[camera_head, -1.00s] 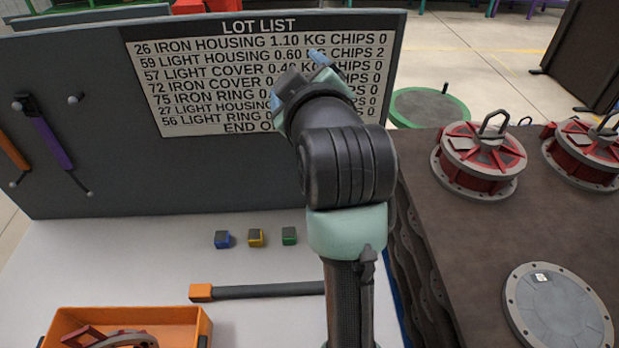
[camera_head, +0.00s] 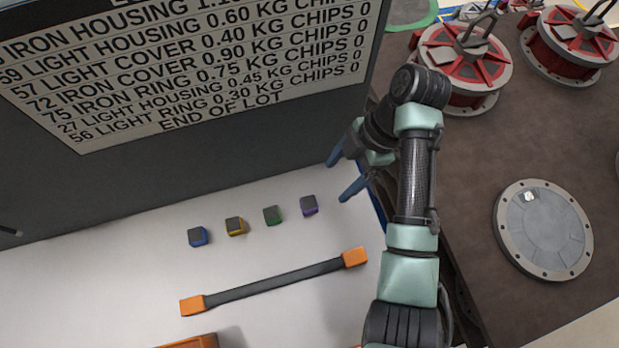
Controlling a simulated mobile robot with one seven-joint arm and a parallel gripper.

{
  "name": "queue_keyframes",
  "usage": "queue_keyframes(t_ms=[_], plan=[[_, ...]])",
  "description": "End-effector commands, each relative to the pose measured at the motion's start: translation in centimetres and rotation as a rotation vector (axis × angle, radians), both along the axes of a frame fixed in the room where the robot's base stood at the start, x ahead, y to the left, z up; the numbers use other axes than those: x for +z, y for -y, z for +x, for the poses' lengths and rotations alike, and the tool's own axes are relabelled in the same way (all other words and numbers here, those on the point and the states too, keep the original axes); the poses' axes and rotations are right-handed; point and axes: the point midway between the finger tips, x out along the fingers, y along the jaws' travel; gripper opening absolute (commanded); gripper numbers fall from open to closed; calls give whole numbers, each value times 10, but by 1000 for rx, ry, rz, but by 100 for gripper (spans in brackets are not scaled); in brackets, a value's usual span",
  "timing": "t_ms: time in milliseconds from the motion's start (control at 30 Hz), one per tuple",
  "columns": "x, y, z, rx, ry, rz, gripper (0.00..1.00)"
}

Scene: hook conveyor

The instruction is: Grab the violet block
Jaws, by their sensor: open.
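The violet block (camera_head: 309,205) is a small cube with a dark top. It stands on the white table (camera_head: 120,275) at the right end of a row of small blocks. My gripper (camera_head: 342,178) is to the right of the violet block, with its two blue fingers spread apart and pointing left. Nothing is between the fingers. The fingertips are close to the block but appear apart from it. The gripper's height above the table is hard to tell.
Green (camera_head: 272,215), yellow (camera_head: 235,226) and blue (camera_head: 197,237) blocks stand left of the violet one. A dark bar with orange ends (camera_head: 275,283) lies in front. The lot list board (camera_head: 200,150) rises behind. A brown conveyor (camera_head: 480,170) with red housings (camera_head: 465,60) is at right.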

Motion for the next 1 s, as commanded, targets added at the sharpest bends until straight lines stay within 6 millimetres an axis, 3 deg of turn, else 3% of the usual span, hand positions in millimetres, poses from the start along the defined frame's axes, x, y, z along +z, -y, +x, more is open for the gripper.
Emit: queue_keyframes(t_ms=[400,767,1000], plan=[[-63,-23,-6,1,1,0,80],[-77,-29,-7,-2,2,-1,80],[-106,-35,-3,1,2,-1,80]])
